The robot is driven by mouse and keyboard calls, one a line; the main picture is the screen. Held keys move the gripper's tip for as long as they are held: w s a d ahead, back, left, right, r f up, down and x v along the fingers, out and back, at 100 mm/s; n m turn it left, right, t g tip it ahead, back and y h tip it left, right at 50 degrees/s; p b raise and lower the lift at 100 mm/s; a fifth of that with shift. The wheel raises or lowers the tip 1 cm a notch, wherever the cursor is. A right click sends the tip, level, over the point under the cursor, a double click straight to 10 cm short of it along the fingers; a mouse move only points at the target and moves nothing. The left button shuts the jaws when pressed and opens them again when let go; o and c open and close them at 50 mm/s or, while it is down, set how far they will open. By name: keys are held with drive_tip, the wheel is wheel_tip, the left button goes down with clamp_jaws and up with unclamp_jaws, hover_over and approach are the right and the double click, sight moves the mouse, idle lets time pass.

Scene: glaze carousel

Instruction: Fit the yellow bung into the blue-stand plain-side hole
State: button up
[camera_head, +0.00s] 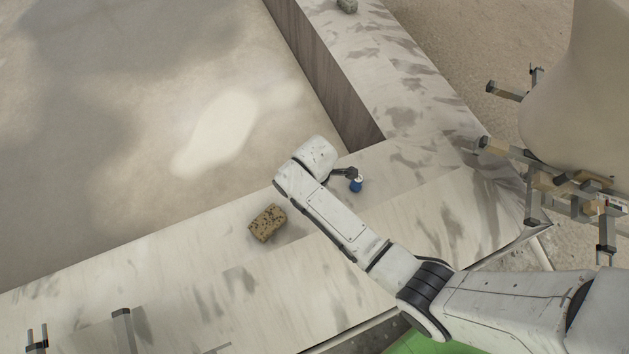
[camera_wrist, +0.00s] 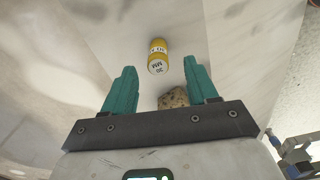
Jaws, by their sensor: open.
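The yellow bung (camera_wrist: 157,48) shows in the wrist view as a small yellow cylinder with white bands. Dark print on it reads something like "30 MM". My gripper (camera_wrist: 158,66) is open, its two teal fingers standing apart. The bung appears between and just beyond the fingertips, with a gap on each side; the fingers do not touch it. I cannot make out the yellow bung in the head view. There, a small blue thing with a white top (camera_head: 356,184) stands on the pale ledge, just right of my arm's end. I see no clear stand hole in either view.
A speckled brown block (camera_head: 267,223) lies on the ledge left of my arm. A speckled stone-like lump (camera_wrist: 173,98) shows between the finger bases. A grey lump (camera_head: 347,5) sits on the far ledge. A frame with metal brackets (camera_head: 575,190) stands at right. Much of the ledge is clear.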

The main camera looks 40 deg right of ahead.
wheel_tip(320, 180, down, 5)
drive_tip(key=shift+w+f+b, duration=0.1)
drive_tip(key=shift+w+b, duration=0.05)
drive_tip(key=shift+b, duration=0.65)
clamp_jaws()
